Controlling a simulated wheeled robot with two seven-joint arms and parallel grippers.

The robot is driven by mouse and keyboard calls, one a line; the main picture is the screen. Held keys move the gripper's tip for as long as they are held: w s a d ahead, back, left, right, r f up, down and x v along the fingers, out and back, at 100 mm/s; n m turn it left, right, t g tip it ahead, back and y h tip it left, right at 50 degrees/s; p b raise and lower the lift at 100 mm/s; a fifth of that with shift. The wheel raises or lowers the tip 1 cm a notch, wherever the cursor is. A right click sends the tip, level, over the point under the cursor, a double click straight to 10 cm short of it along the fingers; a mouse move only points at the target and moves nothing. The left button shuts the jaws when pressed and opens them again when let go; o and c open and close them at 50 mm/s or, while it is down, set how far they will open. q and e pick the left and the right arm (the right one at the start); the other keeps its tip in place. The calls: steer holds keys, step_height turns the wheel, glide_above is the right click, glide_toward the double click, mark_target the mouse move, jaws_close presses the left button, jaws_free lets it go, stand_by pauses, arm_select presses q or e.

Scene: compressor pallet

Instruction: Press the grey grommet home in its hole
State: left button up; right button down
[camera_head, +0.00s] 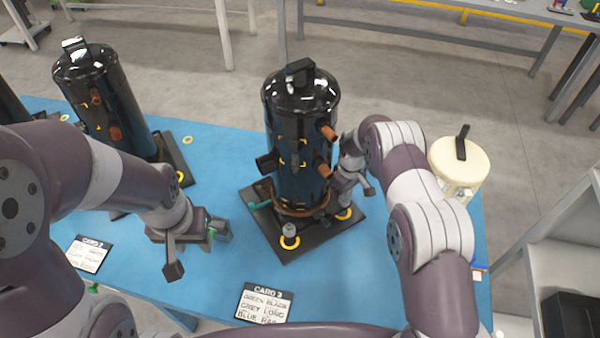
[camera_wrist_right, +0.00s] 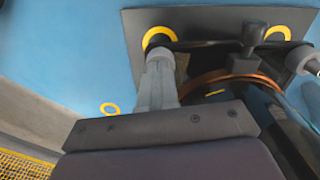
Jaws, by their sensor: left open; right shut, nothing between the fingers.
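The compressor (camera_head: 300,130) is a glossy black cylinder standing on a black base plate (camera_head: 318,238) with yellow rings at its corners. A small grey piece (camera_head: 289,230), which looks like the grommet, stands upright at the front ring; how deep it sits is unclear. My right gripper (camera_head: 340,200) is shut and empty beside the compressor's lower right side. In the right wrist view its fingers (camera_wrist_right: 158,60) reach a yellow-ringed corner (camera_wrist_right: 172,30) of the plate and hide the hole there. My left gripper (camera_head: 220,232) is open, left of the plate and apart from it.
A teal piece (camera_head: 260,205) lies at the plate's left edge. A second black compressor (camera_head: 105,100) stands at the left, and a cream canister (camera_head: 460,165) at the right. Card 3 (camera_head: 263,302) and another card (camera_head: 88,254) lie in front.

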steer(key=shift+s+f, duration=0.25)
steer(key=shift+s, duration=0.05)
arm_select(q)
steer(key=shift+s, duration=0.2)
arm_select(e)
steer(key=shift+f, duration=0.1)
